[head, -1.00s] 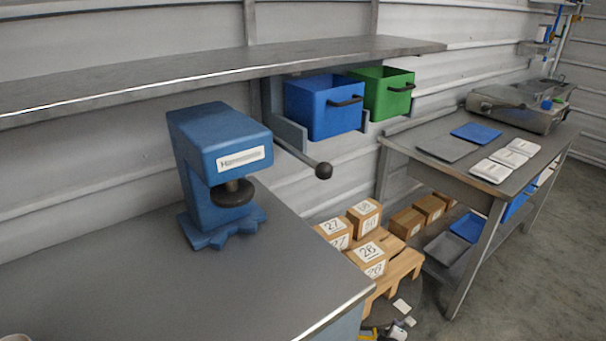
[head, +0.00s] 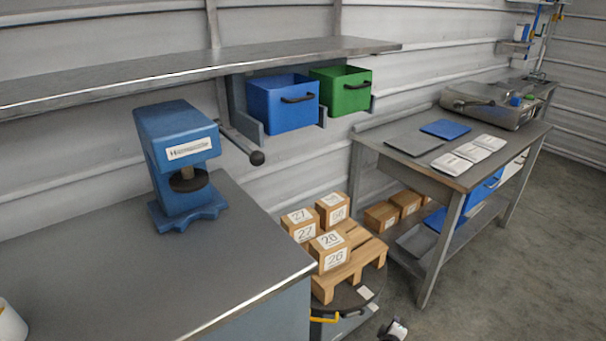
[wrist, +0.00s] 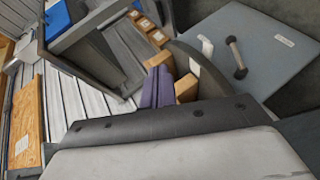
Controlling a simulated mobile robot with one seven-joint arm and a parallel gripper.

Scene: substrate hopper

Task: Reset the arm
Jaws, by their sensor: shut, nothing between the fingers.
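In the wrist view, two purple fingers, which I take to be my gripper (wrist: 158,88), stand close together above the pale and dark hand body that fills the lower part. They are shut, and no held object shows between them. In the head view, my arm cannot be made out clearly. A small black-and-white part (head: 396,329) at the bottom edge is too small to identify.
A blue press (head: 178,165) stands on the grey bench (head: 110,270). Blue (head: 284,104) and green (head: 341,90) bins hang below the shelf. Numbered boxes (head: 330,251) sit on a wooden pallet (head: 357,262). A second table (head: 446,177) stands right. Open floor (head: 520,260) lies front right.

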